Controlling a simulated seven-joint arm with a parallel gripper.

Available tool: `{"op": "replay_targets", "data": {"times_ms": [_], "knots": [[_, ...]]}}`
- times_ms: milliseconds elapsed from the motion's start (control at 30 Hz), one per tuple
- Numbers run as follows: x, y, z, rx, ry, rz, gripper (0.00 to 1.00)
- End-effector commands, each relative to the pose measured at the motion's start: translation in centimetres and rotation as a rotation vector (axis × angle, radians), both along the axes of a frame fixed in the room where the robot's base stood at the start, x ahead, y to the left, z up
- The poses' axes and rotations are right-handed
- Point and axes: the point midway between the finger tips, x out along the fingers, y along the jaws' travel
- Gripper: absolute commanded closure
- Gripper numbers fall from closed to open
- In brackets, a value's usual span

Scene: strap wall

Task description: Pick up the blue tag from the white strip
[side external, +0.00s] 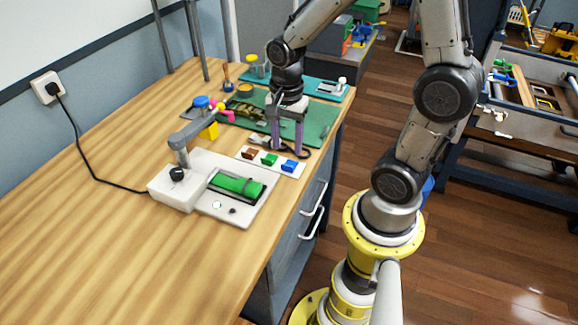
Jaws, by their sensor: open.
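The white strip (255,168) lies on the wooden bench, beside the green mat. The blue tag (289,165) sits at its right end, with a green tag (269,159) in the middle and a brown tag (249,154) at the left end. My gripper (285,148) points down with its fingers apart and nothing seen between them. It is over or just behind the strip, near the green and blue tags; its exact height above the bench cannot be told. The blue tag is clear of the fingers in this view.
A white device with a grey arm and green pad (237,184) stands in front of the strip. A green mat (318,117) lies behind, with a strap on it. A yellow block (209,131) is at left. The bench's left front is clear.

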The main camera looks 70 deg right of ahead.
Motion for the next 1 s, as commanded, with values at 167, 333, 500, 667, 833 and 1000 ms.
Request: {"op": "replay_targets", "data": {"times_ms": [167,333,500,667,833,1000], "knots": [[-0.1,0.0,-1.4,0.0,0.002,0.001,0.45],[-0.1,0.0,-3.0,0.001,0.005,0.001,0.45],[0.0,-0.1,-5.5,0.001,0.004,0.001,0.45],[0.1,-0.1,-6.5,0.0,-0.001,0.001,0.45],[0.1,-0.1,-6.6,0.0,-0.001,0.001,0.45],[0.1,-0.1,-6.6,0.0,-0.001,0.001,0.67]]}}
